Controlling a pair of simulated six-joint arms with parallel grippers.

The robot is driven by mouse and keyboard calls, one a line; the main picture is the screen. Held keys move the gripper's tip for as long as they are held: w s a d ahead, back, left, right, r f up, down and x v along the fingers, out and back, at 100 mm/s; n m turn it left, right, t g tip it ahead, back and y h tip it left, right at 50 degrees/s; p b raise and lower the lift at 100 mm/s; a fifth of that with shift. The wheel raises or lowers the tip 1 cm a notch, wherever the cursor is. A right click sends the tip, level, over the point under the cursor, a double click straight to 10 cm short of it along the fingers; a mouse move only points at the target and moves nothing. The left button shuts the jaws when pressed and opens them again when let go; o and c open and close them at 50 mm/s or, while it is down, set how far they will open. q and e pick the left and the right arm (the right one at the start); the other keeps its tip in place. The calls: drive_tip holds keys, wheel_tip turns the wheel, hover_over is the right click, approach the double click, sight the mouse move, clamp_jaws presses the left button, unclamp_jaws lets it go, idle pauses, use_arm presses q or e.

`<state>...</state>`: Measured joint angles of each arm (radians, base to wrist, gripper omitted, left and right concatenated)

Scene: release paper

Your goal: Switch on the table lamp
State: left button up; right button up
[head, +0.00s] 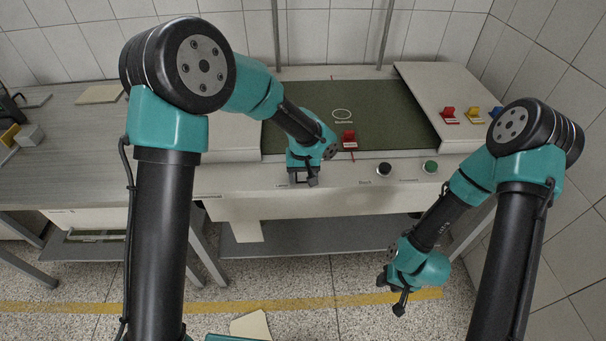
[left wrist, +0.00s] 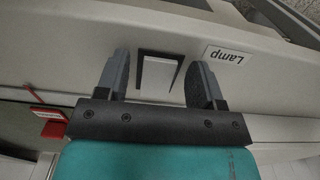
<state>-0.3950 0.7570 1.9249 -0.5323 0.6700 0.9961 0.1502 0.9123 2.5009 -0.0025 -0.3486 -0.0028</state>
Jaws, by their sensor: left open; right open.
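The lamp switch (left wrist: 159,73) is a pale rocker in a dark frame on the light front panel of the table, beside a white label reading "Lamp" (left wrist: 229,59). My left gripper (left wrist: 160,85) is open, its two fingers apart on either side of the switch in the left wrist view. In the head view my left gripper (head: 304,180) is at the front panel and largely hides the switch. I cannot tell whether the fingers touch the panel. My right gripper (head: 395,296) is open and empty, low in front of the table, away from the panel.
A dark button (head: 384,170) and a green button (head: 430,167) sit to the right on the front panel. A red piece (head: 348,137) stands by the green table surface (head: 365,105). Red, yellow and blue pieces stand at right. Open floor lies in front.

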use_arm(q)
drive_tip(key=shift+c, duration=0.2)
drive_tip(key=c, duration=0.9)
drive_tip(key=shift+w+r+g+h, duration=0.15)
drive_tip(key=shift+w+r+g, duration=0.05)
drive_tip(key=shift+g, duration=0.65)
drive_tip(key=shift+w+r+g+h, duration=0.15)
drive_tip(key=shift+w+g, duration=0.05)
drive_tip(key=shift+g, duration=0.65)
drive_tip(key=o, duration=0.9)
drive_tip(key=shift+o, duration=0.2)
